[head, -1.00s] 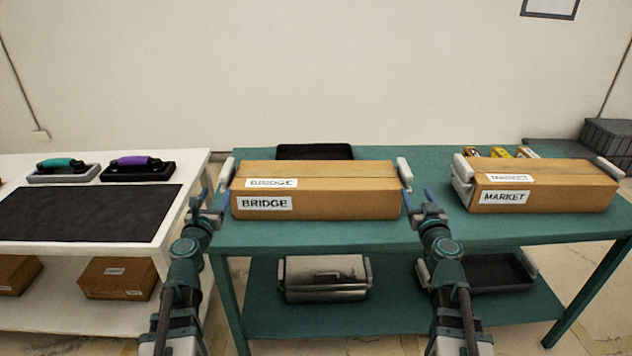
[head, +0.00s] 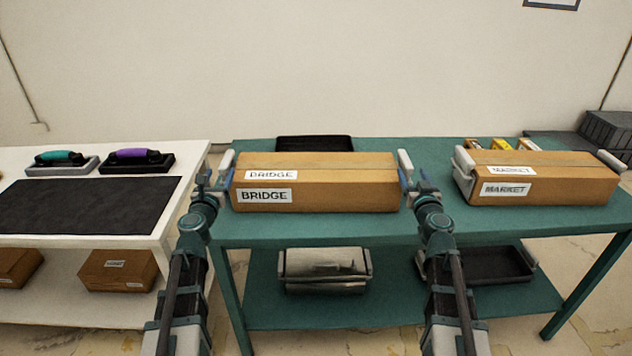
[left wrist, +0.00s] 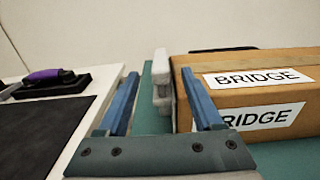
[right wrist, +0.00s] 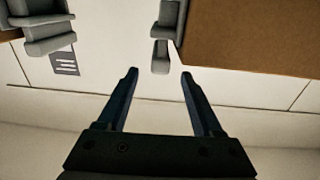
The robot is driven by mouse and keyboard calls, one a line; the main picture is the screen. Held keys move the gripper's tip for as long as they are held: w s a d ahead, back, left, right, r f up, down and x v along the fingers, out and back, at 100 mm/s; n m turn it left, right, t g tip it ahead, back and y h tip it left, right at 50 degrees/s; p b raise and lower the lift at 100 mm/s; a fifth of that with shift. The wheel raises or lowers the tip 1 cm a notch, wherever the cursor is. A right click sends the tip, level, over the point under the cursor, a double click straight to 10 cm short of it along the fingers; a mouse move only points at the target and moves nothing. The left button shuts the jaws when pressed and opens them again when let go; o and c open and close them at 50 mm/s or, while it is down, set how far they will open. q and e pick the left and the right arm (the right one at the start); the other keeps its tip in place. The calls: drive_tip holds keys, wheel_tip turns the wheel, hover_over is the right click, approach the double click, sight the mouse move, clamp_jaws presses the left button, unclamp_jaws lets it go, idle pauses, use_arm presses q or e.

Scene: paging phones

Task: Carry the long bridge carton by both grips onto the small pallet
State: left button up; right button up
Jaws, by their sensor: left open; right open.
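The long bridge carton (head: 318,192) is brown, lies level on the green table and bears BRIDGE labels. It has a pale grip at its left end (head: 226,163) and one at its right end (head: 405,162). My left gripper (head: 213,184) is open beside the left end; in the left wrist view the left grip (left wrist: 162,85) shows ahead between the fingers. My right gripper (head: 413,184) is open beside the right end; in the right wrist view a grip (right wrist: 161,55) shows just beyond the fingertips. I cannot tell which thing is the small pallet.
A market carton (head: 548,182) with grips stands to the right on the green table (head: 430,225). A black tray (head: 314,143) is behind the bridge carton. A white table (head: 100,212) at left holds a dark mat (head: 85,205). Dark crates (head: 605,135) stand far right.

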use_arm(q)
approach(231, 150)
drive_tip(key=w, duration=0.5)
drive_tip(key=shift+w+a+f, duration=0.15)
drive_tip(key=shift+f, duration=0.1)
use_arm(e)
approach(401, 150)
drive_tip(key=w, duration=0.5)
drive_tip(key=shift+w+d+f, duration=0.15)
drive_tip(key=shift+f, duration=0.1)
use_arm(q)
clamp_jaws()
use_arm(e)
clamp_jaws()
